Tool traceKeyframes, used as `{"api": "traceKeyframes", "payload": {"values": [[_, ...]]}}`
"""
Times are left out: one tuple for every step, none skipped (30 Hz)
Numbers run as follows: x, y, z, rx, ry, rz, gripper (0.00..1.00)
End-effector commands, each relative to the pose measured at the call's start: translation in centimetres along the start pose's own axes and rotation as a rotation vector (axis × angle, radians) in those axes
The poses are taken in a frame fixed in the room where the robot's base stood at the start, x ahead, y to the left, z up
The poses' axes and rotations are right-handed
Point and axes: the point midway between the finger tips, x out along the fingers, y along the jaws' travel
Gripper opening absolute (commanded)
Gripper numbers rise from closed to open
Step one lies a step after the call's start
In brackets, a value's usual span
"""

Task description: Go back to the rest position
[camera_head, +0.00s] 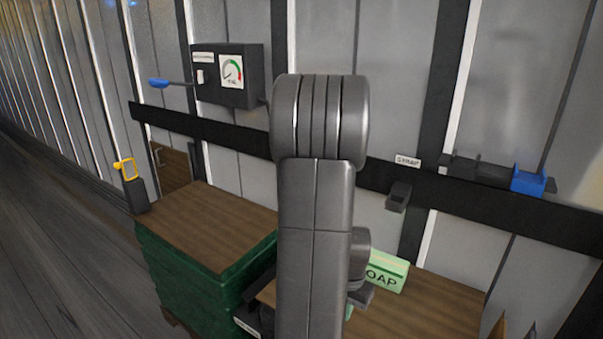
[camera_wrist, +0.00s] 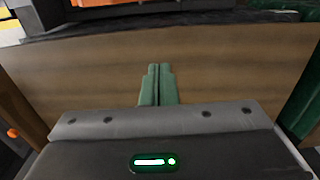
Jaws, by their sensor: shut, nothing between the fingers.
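My gripper (camera_wrist: 160,72) shows in the wrist view as two green fingers pressed together, with nothing between them. The fingers are in front of a brown wooden surface; I cannot tell how far apart they are from it. In the camera_head view my own grey arm stands upright across the middle and hides part of the scene.
A wooden top on green crates (camera_head: 205,226) stands left of my arm. A green SOAP box (camera_head: 387,272) is on a wooden surface at right. A gauge box (camera_head: 228,76) with a blue-ended lever (camera_head: 160,83), a STRAP label (camera_head: 408,161) and a blue holder (camera_head: 528,182) are along the wall.

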Motion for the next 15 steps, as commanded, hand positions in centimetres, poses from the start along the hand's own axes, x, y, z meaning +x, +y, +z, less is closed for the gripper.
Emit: {"api": "traceKeyframes", "payload": {"values": [[-1.0, 0.0, -0.1, 0.0, 0.004, -0.002, 0.0], [-1.4, 0.0, -0.1, 0.0, 0.005, -0.002, 0.0], [-2.0, 0.0, -0.1, 0.0, 0.004, -0.002, 0.0], [-2.4, 0.0, -0.1, 0.0, 0.004, -0.002, 0.0], [-2.8, 0.0, -0.1, 0.0, 0.003, -0.002, 0.0], [-3.3, 0.0, -0.1, 0.0, 0.004, -0.002, 0.0], [-3.7, 0.0, -0.1, 0.0, 0.003, -0.002, 0.0], [-4.0, 0.0, -0.1, 0.0, 0.002, -0.001, 0.0], [-4.3, 0.0, -0.1, 0.0, 0.003, -0.001, 0.0], [-4.6, 0.0, -0.1, 0.0, 0.003, -0.001, 0.0], [-4.8, 0.0, -0.1, 0.0, 0.002, -0.001, 0.0], [-5.0, 0.0, -0.1, 0.0, 0.002, -0.001, 0.0], [-5.1, 0.0, -0.1, 0.0, 0.001, -0.001, 0.0], [-5.2, 0.0, -0.1, 0.0, 0.001, -0.001, 0.0], [-5.3, 0.0, -0.1, 0.0, 0.001, 0.0, 0.0]]}}
